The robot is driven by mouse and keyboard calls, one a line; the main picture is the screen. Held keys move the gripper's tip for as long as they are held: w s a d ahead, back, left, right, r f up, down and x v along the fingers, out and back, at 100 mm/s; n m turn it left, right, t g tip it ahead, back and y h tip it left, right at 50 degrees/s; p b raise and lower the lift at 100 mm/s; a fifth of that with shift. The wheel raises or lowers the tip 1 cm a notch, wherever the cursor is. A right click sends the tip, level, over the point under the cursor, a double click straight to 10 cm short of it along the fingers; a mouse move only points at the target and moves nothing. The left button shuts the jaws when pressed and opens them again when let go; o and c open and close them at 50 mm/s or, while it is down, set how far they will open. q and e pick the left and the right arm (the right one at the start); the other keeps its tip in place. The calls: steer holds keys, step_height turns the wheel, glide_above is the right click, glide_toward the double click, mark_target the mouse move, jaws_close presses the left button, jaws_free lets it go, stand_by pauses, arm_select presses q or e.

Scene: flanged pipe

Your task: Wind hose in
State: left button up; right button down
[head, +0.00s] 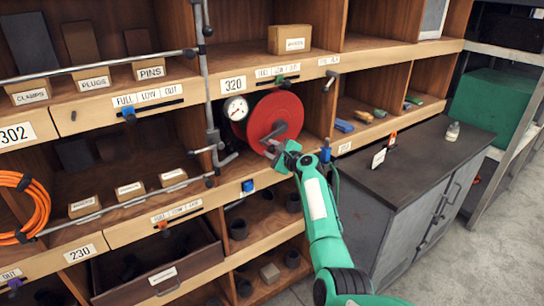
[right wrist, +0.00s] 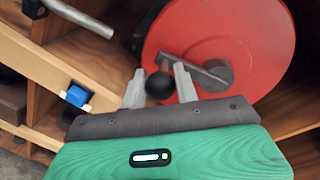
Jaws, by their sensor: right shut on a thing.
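A red reel disc (head: 274,116) stands upright in the middle shelf bay, and it fills the top of the right wrist view (right wrist: 225,35). A dark grey crank arm (right wrist: 205,77) runs from its hub to a round black knob (right wrist: 160,86). My right gripper (head: 272,149) reaches up to the lower left of the disc. In the right wrist view its two grey fingers stand on either side of the knob, shut on it. No hose can be made out on the reel. My left gripper is not in view.
A pressure gauge (head: 236,108) and grey pipes (head: 209,90) stand just left of the reel. An orange hose coil (head: 25,207) hangs at the far left. A drawer (head: 160,270) stands open below. A grey cabinet (head: 415,180) with a dark top stands at right.

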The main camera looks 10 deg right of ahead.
steer(key=shift+a+r+m+p, duration=0.15)
steer(key=shift+r+m+p, duration=0.45)
steer(key=shift+r+m, duration=0.3)
steer(key=c, duration=1.1)
jaws_free()
steer(key=b+v, duration=0.2)
steer(key=v, duration=1.1)
steer(key=shift+s+d+f+b, duration=0.15)
steer(key=shift+s+d+b, duration=0.1)
steer(key=shift+s+b, duration=0.05)
